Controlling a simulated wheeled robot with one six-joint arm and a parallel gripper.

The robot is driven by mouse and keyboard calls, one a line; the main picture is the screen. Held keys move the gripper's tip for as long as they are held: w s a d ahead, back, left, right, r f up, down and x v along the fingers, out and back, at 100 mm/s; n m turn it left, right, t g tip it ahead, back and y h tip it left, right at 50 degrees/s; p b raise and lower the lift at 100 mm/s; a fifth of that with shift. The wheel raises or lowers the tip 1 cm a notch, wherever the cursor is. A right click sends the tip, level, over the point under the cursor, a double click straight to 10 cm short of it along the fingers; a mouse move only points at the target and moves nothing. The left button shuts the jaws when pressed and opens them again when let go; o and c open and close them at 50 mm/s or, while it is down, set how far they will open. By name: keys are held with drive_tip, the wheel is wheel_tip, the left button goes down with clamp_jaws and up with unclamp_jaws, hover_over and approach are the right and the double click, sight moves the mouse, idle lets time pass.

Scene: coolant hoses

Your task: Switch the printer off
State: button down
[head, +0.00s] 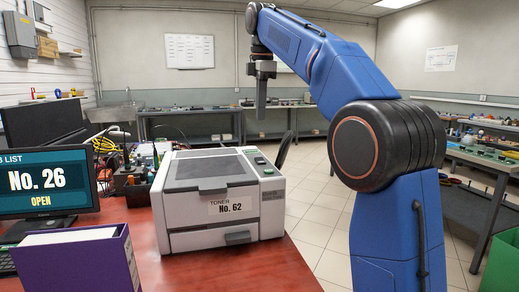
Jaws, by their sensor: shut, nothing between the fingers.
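The printer (215,197) is a white and grey box on the red desk, with a label reading "TONER No. 62" on its front. Its control panel (261,162) is on the top right, with green and dark buttons too small to make out. A small green patch shows on its right side. I cannot tell from this view which button is the power switch or whether the printer is on. My gripper (261,112) is shut and empty, pointing down in the air, above and behind the printer's right rear corner in the picture, apart from it.
A monitor (45,185) reading "No. 26 OPEN" stands left on the red desk (240,268). A purple box (80,262) is at front left. Cluttered tools and cables lie behind the printer. A green bin (502,262) is at right.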

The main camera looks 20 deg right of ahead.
sight(260, 160)
drive_tip(key=f, duration=0.4)
drive_tip(key=w+f, duration=0.1)
drive_tip(key=f, duration=0.7)
drive_tip(key=shift+w+f, duration=0.25)
drive_tip(key=shift+f, duration=0.15)
drive_tip(key=shift+w+f, duration=0.1)
drive_tip(key=shift+f, duration=0.1)
drive_tip(key=shift+s+r, duration=0.1)
drive_tip(key=shift+s, duration=0.7)
drive_tip(key=shift+r, duration=0.15)
wheel_tip(260, 160, up, 17)
drive_tip(key=s, duration=0.2)
idle(0.5)
